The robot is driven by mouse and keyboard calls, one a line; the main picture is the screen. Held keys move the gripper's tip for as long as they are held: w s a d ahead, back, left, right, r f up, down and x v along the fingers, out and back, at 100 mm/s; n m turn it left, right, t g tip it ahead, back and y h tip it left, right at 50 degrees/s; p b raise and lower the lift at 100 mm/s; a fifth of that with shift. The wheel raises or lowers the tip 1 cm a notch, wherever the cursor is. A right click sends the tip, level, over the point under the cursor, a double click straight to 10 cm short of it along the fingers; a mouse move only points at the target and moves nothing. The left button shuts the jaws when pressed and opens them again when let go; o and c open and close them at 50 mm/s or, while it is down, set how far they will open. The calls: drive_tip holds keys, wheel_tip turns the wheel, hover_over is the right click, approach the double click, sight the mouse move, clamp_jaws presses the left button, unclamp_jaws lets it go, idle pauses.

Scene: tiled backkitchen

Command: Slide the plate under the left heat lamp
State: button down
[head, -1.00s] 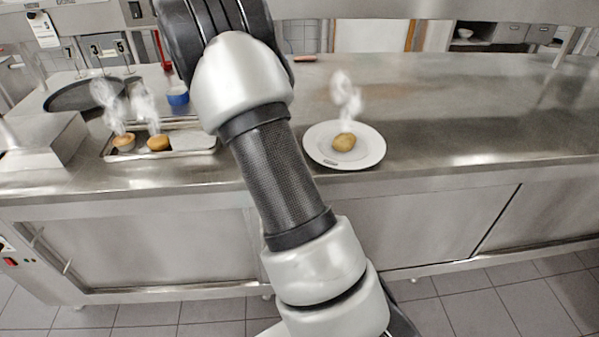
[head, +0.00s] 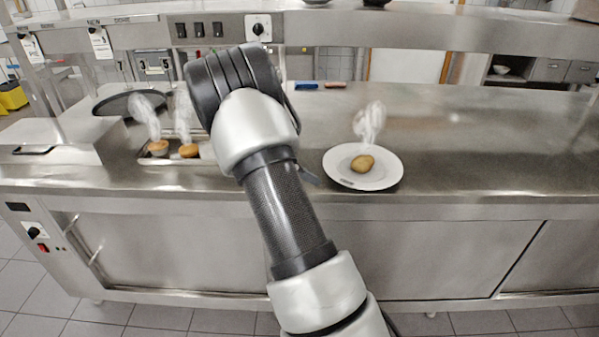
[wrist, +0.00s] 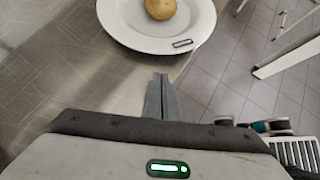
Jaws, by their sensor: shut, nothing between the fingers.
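A white round plate (head: 338,168) with a brown, steaming round food item (head: 362,163) on it stands on the steel counter, right of my arm. In the wrist view the plate (wrist: 125,32) lies at the top, partly cut off, with the food item (wrist: 161,9) on it and a small dark-framed tag on its near rim. My gripper (wrist: 161,80) is shut and empty, its fingertips pointing at the near rim, close to it; I cannot tell whether they touch. In the head view my arm hides most of the gripper. I cannot make out a heat lamp.
A steel tray (head: 165,161) with two steaming food items stands left of my arm, partly hidden by it. A dark round pan (head: 112,103) lies behind it. An overhead shelf (head: 400,32) with switches and a knob spans the back. The counter right of the plate is clear.

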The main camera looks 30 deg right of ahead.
sight(367, 162)
drive_tip(key=shift+s+d, duration=0.15)
drive_tip(key=shift+d, duration=1.9)
drive_tip(key=shift+d, duration=0.1)
drive_tip(key=d+p, duration=0.1)
drive_tip(key=d, duration=0.4)
drive_tip(key=d+p, duration=0.1)
drive_tip(key=d, duration=0.4)
drive_tip(key=s+d+p, duration=0.1)
drive_tip(key=d, duration=0.4)
drive_tip(key=shift+s+d, duration=0.1)
drive_tip(key=shift+d, duration=0.1)
drive_tip(key=shift+a, duration=0.15)
